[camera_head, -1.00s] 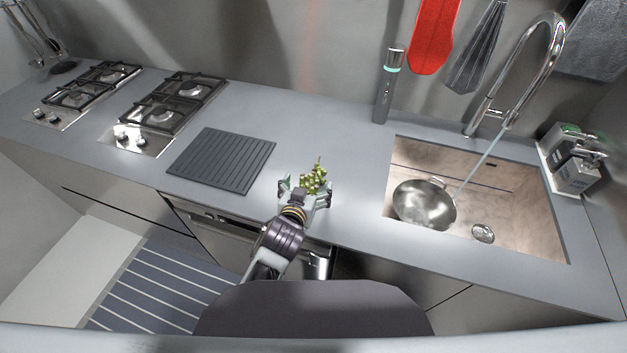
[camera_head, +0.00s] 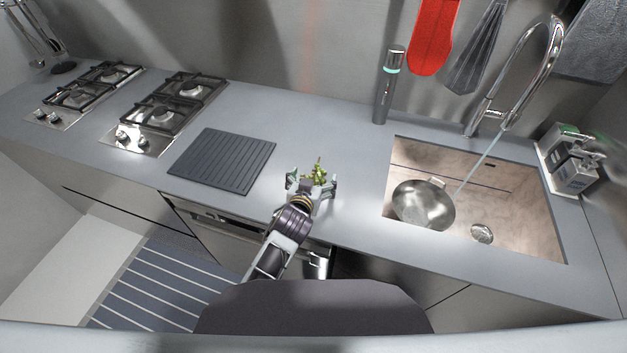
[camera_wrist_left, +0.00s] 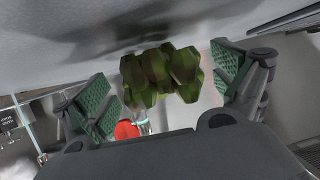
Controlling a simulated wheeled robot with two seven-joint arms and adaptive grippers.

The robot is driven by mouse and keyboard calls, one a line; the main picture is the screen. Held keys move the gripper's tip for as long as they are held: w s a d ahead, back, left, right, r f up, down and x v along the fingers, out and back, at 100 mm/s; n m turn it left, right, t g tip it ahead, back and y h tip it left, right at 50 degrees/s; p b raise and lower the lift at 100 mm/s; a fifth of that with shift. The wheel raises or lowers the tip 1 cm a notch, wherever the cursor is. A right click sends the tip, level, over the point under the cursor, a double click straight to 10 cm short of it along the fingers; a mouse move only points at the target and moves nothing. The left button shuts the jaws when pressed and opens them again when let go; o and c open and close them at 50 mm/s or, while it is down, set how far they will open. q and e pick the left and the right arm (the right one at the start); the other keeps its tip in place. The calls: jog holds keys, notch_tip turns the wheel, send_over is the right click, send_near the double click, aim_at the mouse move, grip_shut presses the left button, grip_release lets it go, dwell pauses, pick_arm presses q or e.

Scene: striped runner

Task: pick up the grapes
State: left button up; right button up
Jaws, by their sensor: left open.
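The green grapes (camera_head: 318,172) are on the grey counter, near its front edge and right of the dark ribbed mat. My left gripper (camera_head: 312,182) is open at the grapes, its fingers spread to either side and partly hiding them in the head view. In the left wrist view the grapes (camera_wrist_left: 160,75) show as a dark green cluster between the two green-padded fingers (camera_wrist_left: 165,88), with gaps on both sides. My right gripper is not in view.
The ribbed mat (camera_head: 222,160) lies left of the grapes, with gas burners (camera_head: 160,115) beyond. A sink (camera_head: 520,215) holding a metal pot (camera_head: 424,204) is to the right. A dark cylinder (camera_head: 385,95) stands behind. The counter around the grapes is clear.

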pick_arm(q)
jog(key=shift+w, duration=0.2)
jog(key=shift+f, duration=0.1)
jog(key=shift+c, duration=0.3)
jog(key=c, duration=1.2)
